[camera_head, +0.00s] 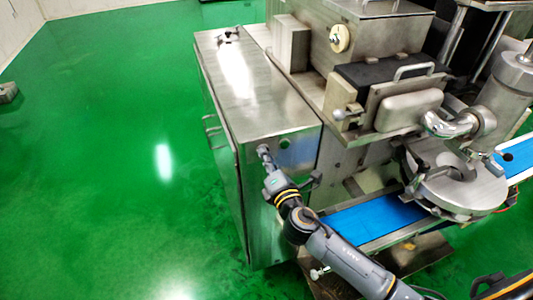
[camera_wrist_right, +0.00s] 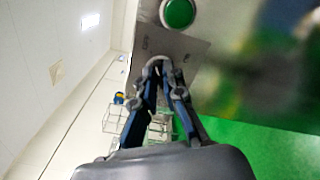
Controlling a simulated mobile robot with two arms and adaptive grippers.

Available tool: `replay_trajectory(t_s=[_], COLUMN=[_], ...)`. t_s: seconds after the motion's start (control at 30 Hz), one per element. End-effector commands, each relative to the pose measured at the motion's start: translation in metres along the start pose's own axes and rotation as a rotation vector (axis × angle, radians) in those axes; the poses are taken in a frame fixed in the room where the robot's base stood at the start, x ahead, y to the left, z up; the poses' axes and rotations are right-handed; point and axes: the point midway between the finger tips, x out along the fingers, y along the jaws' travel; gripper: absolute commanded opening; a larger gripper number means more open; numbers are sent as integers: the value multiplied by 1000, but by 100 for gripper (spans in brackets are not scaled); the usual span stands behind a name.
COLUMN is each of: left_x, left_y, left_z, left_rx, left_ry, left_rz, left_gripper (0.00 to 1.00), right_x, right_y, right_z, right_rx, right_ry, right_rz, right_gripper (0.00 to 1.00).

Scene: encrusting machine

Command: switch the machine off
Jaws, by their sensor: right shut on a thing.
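The machine's steel cabinet (camera_head: 285,120) stands in the middle of the head view. A round green button (camera_head: 284,143) is on its narrow end panel, and it shows large with a pale rim in the right wrist view (camera_wrist_right: 178,12). My right gripper (camera_head: 263,151) is at this panel, just left of the button in the head view. In the wrist view its fingertips (camera_wrist_right: 158,66) come together at the panel, below the button. They are shut on a small grey part, probably a switch knob, mostly hidden by the fingers. My left gripper is not in view.
A blue conveyor belt (camera_head: 372,218) and a round steel unit (camera_head: 455,185) lie to the right of my right arm. The green floor (camera_head: 110,150) left of the cabinet is clear. Wire racks (camera_wrist_right: 118,118) show behind the fingers in the wrist view.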

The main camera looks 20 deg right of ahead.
Motion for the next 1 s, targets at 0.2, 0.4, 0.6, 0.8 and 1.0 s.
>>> replay_trajectory(t_s=[0.2,0.4,0.6,0.8,1.0], left_x=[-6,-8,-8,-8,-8], left_y=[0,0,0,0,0], left_z=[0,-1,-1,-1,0], left_rx=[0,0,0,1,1], left_ry=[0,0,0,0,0], left_rz=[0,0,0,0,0], left_gripper=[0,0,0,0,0], right_x=[0,0,0,0,0], right_y=[0,-1,-1,-1,-1], right_z=[0,0,-1,-1,-1], right_rx=[-97,-137,-148,-148,-147], right_ry=[1,1,1,1,1], right_rz=[-1,-2,-2,-2,-2], right_gripper=[0,0,0,0,32])
